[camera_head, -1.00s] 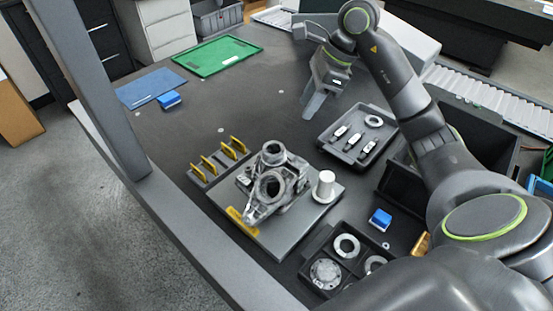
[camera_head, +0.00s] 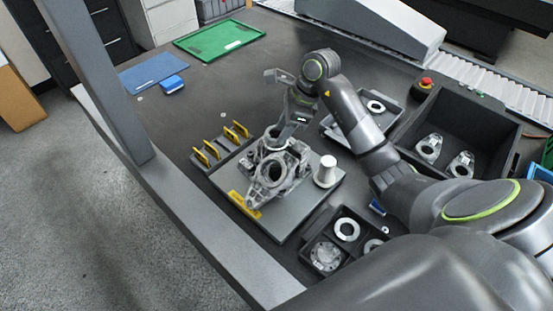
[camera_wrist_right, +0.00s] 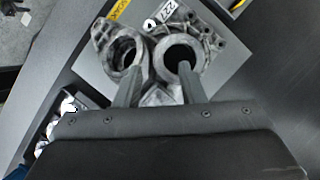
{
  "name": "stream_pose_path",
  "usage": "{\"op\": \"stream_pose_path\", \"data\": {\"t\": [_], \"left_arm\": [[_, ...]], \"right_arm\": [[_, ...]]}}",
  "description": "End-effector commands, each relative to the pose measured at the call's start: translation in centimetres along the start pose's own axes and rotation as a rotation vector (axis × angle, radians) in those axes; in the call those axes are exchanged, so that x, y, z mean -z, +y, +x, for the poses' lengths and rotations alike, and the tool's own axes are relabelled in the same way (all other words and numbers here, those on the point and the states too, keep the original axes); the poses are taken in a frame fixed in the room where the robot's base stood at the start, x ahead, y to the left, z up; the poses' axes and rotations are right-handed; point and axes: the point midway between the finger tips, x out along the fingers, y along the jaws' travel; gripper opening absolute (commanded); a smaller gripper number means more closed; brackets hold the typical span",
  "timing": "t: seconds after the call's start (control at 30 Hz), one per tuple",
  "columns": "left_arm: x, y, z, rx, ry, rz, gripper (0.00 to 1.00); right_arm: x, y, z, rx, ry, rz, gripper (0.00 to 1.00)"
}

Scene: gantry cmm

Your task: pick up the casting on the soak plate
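The casting (camera_head: 270,175), a rough grey metal part with two ring-shaped bores, sits on the soak plate (camera_head: 312,203), a flat grey plate with a yellow label. My right gripper (camera_head: 290,130) is over the casting's far ring and hides part of it. In the right wrist view the casting (camera_wrist_right: 122,50) lies just beyond the fingers, with the yellow-labelled plate (camera_wrist_right: 88,68) around it. The right gripper (camera_wrist_right: 158,75) is open, its fingertips apart and overlapping the casting's near side; contact cannot be told. My left gripper is not in view.
Trays with rings (camera_head: 334,222) lie in front, and a dark bin (camera_head: 480,125) is at right.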

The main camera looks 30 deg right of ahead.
Motion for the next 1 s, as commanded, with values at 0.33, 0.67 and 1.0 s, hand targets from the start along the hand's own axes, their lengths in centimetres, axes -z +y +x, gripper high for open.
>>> {"op": "stream_pose_path", "data": {"t": [0.33,0.67,1.0], "left_arm": [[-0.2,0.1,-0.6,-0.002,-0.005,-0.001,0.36],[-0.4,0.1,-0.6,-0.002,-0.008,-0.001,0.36],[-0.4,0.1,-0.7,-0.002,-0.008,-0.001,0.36]], "right_arm": [[0.0,-0.1,2.4,0.000,0.001,-0.001,0.36],[0.0,0.0,2.4,0.000,0.000,0.000,0.06],[-0.3,-0.1,2.0,0.007,-0.005,-0.006,0.00]]}}
